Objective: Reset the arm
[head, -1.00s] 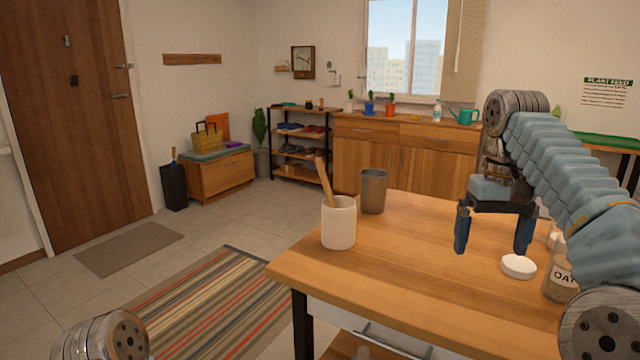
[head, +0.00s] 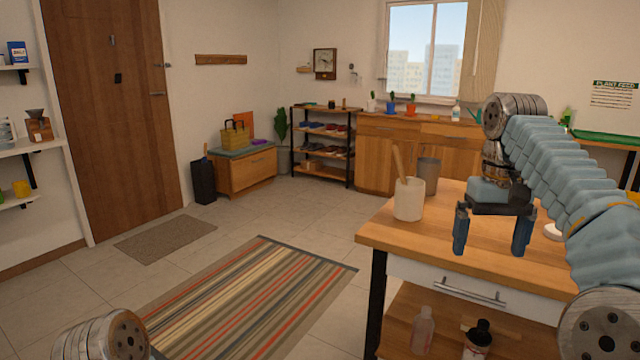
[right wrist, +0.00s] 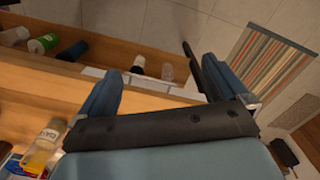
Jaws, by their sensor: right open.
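My right arm (head: 570,165) comes in from the right of the head view, bent over the wooden table (head: 395,238). My right gripper (head: 491,238) points down, open and empty, in front of the tabletop in the head view. Its two blue fingers are spread apart with nothing between them. The right wrist view also shows the open gripper (right wrist: 160,95), with the table edge and floor beyond it. My left gripper is out of view.
A white crock (head: 409,201) with a wooden utensil and a grey cup (head: 428,174) stand on the table. A drawer and a lower shelf with bottles (head: 422,332) are below. A striped rug (head: 245,300) and open floor lie to the left.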

